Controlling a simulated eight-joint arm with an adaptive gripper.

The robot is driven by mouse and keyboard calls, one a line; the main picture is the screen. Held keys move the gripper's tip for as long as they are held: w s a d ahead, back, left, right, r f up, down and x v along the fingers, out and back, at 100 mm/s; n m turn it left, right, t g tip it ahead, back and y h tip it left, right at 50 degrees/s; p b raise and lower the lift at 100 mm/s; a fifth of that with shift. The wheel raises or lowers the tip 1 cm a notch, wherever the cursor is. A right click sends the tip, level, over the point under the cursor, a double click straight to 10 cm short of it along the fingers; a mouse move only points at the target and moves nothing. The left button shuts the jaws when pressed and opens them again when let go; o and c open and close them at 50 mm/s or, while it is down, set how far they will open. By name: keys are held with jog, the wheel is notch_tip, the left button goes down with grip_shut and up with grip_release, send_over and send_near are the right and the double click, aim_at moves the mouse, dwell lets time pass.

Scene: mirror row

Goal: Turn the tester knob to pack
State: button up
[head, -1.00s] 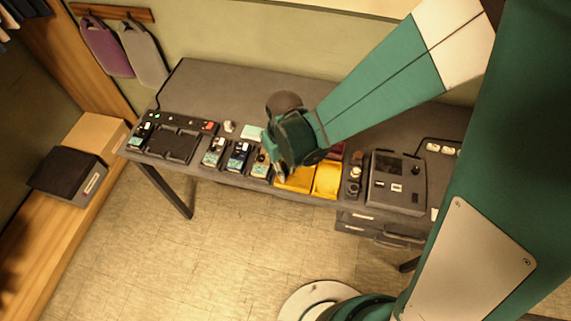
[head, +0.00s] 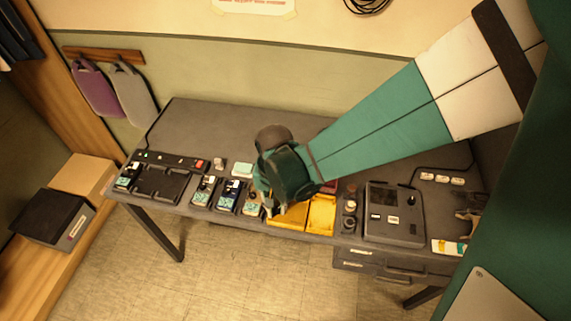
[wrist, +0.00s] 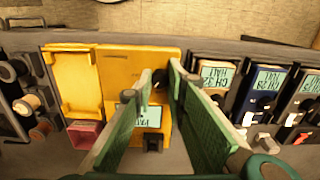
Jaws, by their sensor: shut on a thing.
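A yellow-orange unit (wrist: 120,70), which I take for the tester, lies under my gripper in the wrist view. It has a small lit display (wrist: 127,112), partly behind a finger, and a black block near its back. My gripper (wrist: 164,76) points down at it, its fingertips close together around a small dark knob (wrist: 157,79). The knob's pointer and markings cannot be read. In the head view my gripper (head: 268,210) is at the left end of the yellow-orange unit (head: 288,218), hiding part of it.
Several handheld units with displays (wrist: 265,88) stand close beside the gripper. A yellow tray (wrist: 72,80) and a red bin (wrist: 85,134) lie on the other side. A grey box with a screen (head: 393,222) is farther right on the bench (head: 200,118).

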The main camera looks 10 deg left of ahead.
aim_at(278, 208)
dwell(0.3)
jog(key=o, duration=0.9)
jog(key=shift+r, duration=0.2)
jog(key=shift+r, duration=5.8)
